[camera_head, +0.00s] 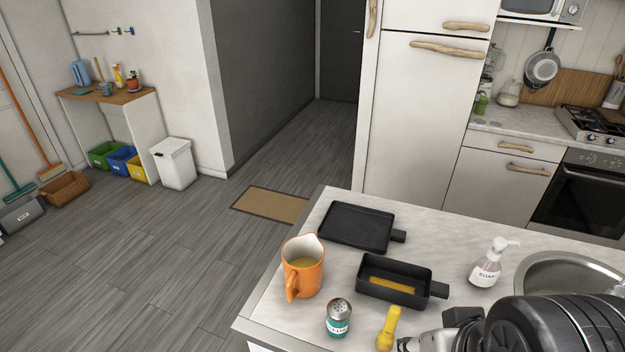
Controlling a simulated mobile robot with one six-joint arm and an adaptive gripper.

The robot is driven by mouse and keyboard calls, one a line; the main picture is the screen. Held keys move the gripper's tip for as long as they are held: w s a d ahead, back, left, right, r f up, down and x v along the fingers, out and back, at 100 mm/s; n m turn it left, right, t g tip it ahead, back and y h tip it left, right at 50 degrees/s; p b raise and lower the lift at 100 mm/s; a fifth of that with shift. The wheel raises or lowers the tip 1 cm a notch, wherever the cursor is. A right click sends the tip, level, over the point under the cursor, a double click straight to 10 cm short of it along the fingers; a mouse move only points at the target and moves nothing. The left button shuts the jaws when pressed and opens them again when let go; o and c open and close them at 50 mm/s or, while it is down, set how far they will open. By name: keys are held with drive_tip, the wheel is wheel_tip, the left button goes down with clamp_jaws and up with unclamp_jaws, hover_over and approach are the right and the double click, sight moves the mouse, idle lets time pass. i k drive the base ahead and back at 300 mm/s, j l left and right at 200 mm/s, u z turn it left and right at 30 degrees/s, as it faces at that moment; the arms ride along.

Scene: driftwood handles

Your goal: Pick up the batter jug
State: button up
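The batter jug (311,277) is an orange jug with a pale inside and yellowish batter in it. It stands upright near the left edge of the light marble-look counter (455,245). Its handle faces the front left. My arm enters at the bottom right, a large black rounded part with smaller grey and black parts at its left. These lie to the right of the jug, well apart from it. My gripper's fingers cannot be made out, so its opening is unclear. Nothing is seen touching the jug.
A black rectangular pan (392,295) with yellow contents and a flat black pan (355,226) lie right of the jug. A shaker (339,321) and yellow bottle (388,328) stand in front. A soap bottle (487,265) and sink (570,268) are further right.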

sight(303, 256)
drive_tip(key=j+z, duration=0.35)
drive_tip(key=i+j+z, duration=0.1)
drive_tip(key=z, duration=0.25)
drive_tip(key=j+z, duration=0.3)
drive_tip(key=k+j, duration=0.1)
drive_tip(key=j, duration=0.4)
drive_tip(key=j+z, duration=0.15)
drive_tip(key=j, duration=0.4)
drive_tip(key=k+j, duration=0.15)
drive_tip(key=j, duration=0.35)
